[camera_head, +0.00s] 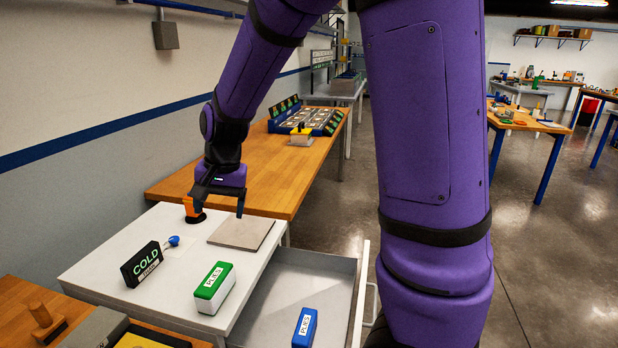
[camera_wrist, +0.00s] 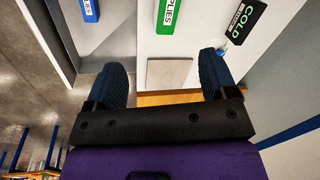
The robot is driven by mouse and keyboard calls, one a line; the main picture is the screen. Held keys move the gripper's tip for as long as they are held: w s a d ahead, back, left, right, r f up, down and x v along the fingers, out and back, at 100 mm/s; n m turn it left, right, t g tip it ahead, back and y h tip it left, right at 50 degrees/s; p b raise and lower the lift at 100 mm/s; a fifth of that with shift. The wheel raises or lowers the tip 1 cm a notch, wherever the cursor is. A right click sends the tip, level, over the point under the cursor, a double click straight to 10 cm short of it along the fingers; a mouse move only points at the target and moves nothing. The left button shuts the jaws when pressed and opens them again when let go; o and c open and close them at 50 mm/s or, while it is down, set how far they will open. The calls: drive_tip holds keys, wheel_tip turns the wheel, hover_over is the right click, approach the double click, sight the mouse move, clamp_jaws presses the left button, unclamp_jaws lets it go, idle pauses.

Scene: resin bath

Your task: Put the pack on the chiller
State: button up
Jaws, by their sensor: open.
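A green box with a white label ending in "PLIES" (camera_head: 214,287) lies on the white cabinet top; the wrist view also shows it (camera_wrist: 168,14). A smaller blue labelled box (camera_head: 305,328) lies in the open drawer, and also shows in the wrist view (camera_wrist: 89,9). I cannot tell which box is the pack. A black "COLD" sign (camera_head: 143,264) stands on the white top (camera_head: 110,262), perhaps marking the chiller. A flat grey-beige square plate (camera_head: 241,233) lies behind the green box. My gripper (camera_head: 218,211) is open and empty above the top, near the plate.
A small blue-ended item (camera_head: 173,241) lies by the sign. The drawer (camera_head: 272,300) is pulled out at the right. A wooden bench (camera_head: 262,180) with a blue rack (camera_head: 306,118) adjoins behind.

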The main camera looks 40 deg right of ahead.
drive_tip(key=s+d+r+n+t, duration=0.1)
drive_tip(key=s+r, duration=0.3)
drive_tip(key=s, duration=0.4)
drive_tip(key=s+d+r+n+t+h, duration=0.1)
drive_tip(key=s+r+n, duration=0.3)
drive_tip(key=s, duration=0.4)
drive_tip(key=s+d+r+n+t, duration=0.1)
drive_tip(key=s+d+r+n, duration=0.1)
drive_tip(key=s+r, duration=0.3)
drive_tip(key=s, duration=0.2)
drive_tip(key=shift+s+r+t+h, duration=0.15)
drive_tip(key=shift+s+t+h, duration=0.15)
drive_tip(key=shift+s, duration=0.1)
